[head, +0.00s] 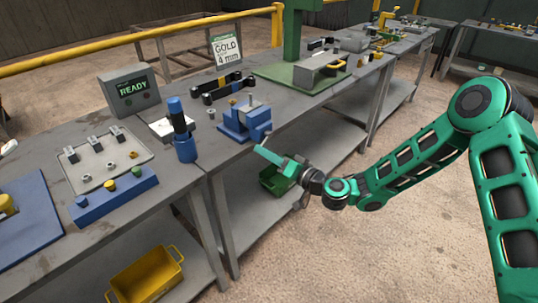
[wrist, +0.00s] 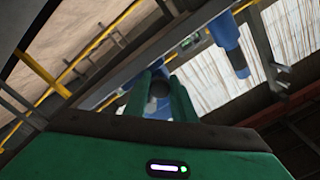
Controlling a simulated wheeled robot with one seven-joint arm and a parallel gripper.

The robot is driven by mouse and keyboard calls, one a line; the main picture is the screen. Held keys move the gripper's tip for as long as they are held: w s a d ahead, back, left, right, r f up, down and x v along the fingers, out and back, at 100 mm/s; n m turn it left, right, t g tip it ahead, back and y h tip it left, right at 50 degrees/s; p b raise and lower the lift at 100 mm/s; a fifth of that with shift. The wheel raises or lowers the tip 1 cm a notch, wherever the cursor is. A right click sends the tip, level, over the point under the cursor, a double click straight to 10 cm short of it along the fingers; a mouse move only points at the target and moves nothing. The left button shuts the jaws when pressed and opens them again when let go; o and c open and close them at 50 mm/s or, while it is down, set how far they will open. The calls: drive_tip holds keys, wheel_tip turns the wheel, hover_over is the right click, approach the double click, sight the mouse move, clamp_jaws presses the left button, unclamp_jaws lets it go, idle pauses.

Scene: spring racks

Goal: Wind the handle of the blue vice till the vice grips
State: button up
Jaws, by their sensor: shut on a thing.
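The blue vice (head: 246,122) stands at the front edge of the grey bench, with a grey block (head: 250,107) at its jaws. My gripper (head: 264,149) is just in front of the vice, off the bench edge, and its fingers are shut. In the wrist view, my green fingers (wrist: 158,98) close around a dark, rounded piece between them, which I take to be the vice handle. The handle is mostly hidden by the fingers. I cannot tell whether the vice jaws press on the block.
A blue cylindrical tool (head: 185,148) stands left of the vice. A grey box reading READY (head: 129,90), a tray of small parts (head: 113,170) and a sign reading GOLD 4 mm (head: 227,49) are on the bench. A green bin (head: 275,181) sits on the lower shelf.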

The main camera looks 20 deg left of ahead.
drive_tip(key=shift+s+r+m, duration=0.1)
drive_tip(key=shift+r+m, duration=0.2)
drive_tip(key=shift+m, duration=0.4)
drive_tip(key=o, duration=1.1)
drive_tip(key=shift+r, duration=0.1)
drive_tip(key=shift+c, duration=0.2)
drive_tip(key=v, duration=1)
drive_tip(key=shift+s+d, duration=0.15)
drive_tip(key=shift+d, duration=0.2)
